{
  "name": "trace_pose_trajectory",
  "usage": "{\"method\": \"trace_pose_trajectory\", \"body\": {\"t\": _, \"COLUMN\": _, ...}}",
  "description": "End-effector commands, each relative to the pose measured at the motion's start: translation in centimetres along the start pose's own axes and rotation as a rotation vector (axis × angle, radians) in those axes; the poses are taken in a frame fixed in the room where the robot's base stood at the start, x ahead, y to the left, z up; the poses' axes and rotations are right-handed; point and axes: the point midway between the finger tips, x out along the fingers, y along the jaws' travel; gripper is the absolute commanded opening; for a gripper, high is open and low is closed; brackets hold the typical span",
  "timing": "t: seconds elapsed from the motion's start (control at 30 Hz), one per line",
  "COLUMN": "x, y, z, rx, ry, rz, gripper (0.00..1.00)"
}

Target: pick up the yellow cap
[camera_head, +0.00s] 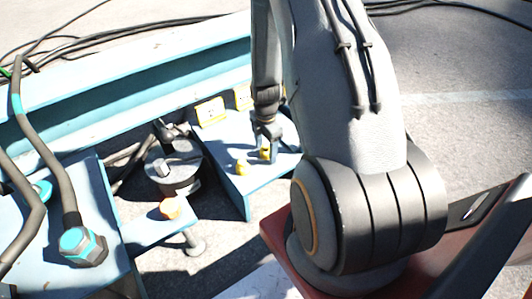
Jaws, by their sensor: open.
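Two small yellow pieces stand on a light-blue plate (225,140). Either could be the yellow cap: one (242,168) is in plain view near the plate's front, and the other (265,153) is partly hidden behind my gripper. My gripper (268,146) points down, with its fingertips right at the second piece and to the right of the first. It is open. Whether its fingers touch or surround the second piece cannot be told from this view.
Two yellow square blocks (210,111) (243,97) stand at the plate's back edge. A dark round fitting (172,172) and an orange nut-like piece (170,208) are to the left. A blue beam (130,80) runs behind. Thick dark cables (45,150) and a teal-ended connector (82,245) lie at left.

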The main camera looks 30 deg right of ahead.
Motion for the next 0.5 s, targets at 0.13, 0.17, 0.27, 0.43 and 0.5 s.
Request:
{"method": "trace_pose_trajectory", "body": {"t": 0.13, "x": -0.07, "y": 0.04, "z": 0.02, "rx": 0.0, "ry": -0.001, "rz": 0.001, "gripper": 0.62}}
{"method": "trace_pose_trajectory", "body": {"t": 0.17, "x": -0.08, "y": 0.04, "z": 0.02, "rx": 0.0, "ry": -0.001, "rz": 0.001, "gripper": 0.62}}
{"method": "trace_pose_trajectory", "body": {"t": 0.27, "x": -0.08, "y": 0.03, "z": 0.02, "rx": 0.0, "ry": -0.001, "rz": 0.001, "gripper": 0.46}}
{"method": "trace_pose_trajectory", "body": {"t": 0.43, "x": -0.09, "y": 0.03, "z": 0.01, "rx": 0.0, "ry": 0.0, "rz": 0.001, "gripper": 0.18}}
{"method": "trace_pose_trajectory", "body": {"t": 0.5, "x": -0.09, "y": 0.04, "z": 0.01, "rx": 0.0, "ry": -0.001, "rz": 0.001, "gripper": 0.15}}
